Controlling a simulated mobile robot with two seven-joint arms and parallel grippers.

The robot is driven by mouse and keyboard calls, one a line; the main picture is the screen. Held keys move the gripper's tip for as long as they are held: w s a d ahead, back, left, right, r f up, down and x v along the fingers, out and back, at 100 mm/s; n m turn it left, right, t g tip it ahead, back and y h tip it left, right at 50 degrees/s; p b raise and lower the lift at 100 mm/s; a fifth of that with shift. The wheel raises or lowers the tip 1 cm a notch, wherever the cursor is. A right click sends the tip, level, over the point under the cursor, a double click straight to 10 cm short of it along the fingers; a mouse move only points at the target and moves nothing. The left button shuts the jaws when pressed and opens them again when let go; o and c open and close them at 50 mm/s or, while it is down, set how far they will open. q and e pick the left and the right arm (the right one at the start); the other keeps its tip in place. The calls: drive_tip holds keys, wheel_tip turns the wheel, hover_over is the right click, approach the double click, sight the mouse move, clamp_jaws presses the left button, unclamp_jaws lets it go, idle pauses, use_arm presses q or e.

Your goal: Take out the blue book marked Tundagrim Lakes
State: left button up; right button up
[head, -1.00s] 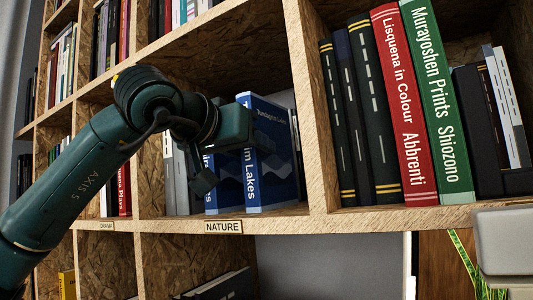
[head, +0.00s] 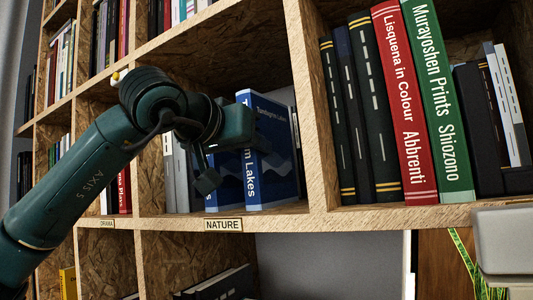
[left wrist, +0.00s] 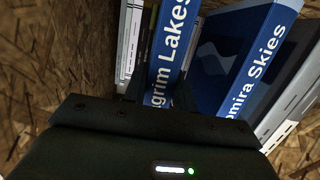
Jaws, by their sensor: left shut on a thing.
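The blue Tundagrim Lakes book (head: 274,170) stands upright in the shelf bay above the NATURE label, its cover partly showing in the head view. My left gripper (head: 236,150) is at its spine, with a finger on either side, shut on the book. In the left wrist view the spine (left wrist: 170,50) reads "grim Lakes" and runs down between the fingers. The fingers are mostly dark and hidden there. My right gripper is not in view.
The wooden upright (head: 312,120) borders the bay on the right. Beyond it stand dark books, a red book (head: 401,105) and a green book (head: 437,100). Pale books (head: 180,180) stand left of the blue ones. The NATURE label (head: 223,225) is on the shelf edge.

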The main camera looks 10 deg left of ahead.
use_arm(q)
drive_tip(key=shift+c, duration=0.7)
drive_tip(key=shift+r, duration=0.15)
clamp_jaws()
drive_tip(key=v, duration=0.3)
drive_tip(key=shift+s+f+b, duration=0.15)
drive_tip(key=shift+f+b, duration=0.15)
drive_tip(key=shift+b, duration=0.1)
drive_tip(key=o, duration=0.7)
unclamp_jaws()
drive_tip(key=o, duration=0.4)
drive_tip(key=shift+f, duration=0.1)
drive_tip(key=shift+f, duration=0.15)
drive_tip(key=shift+c, duration=0.4)
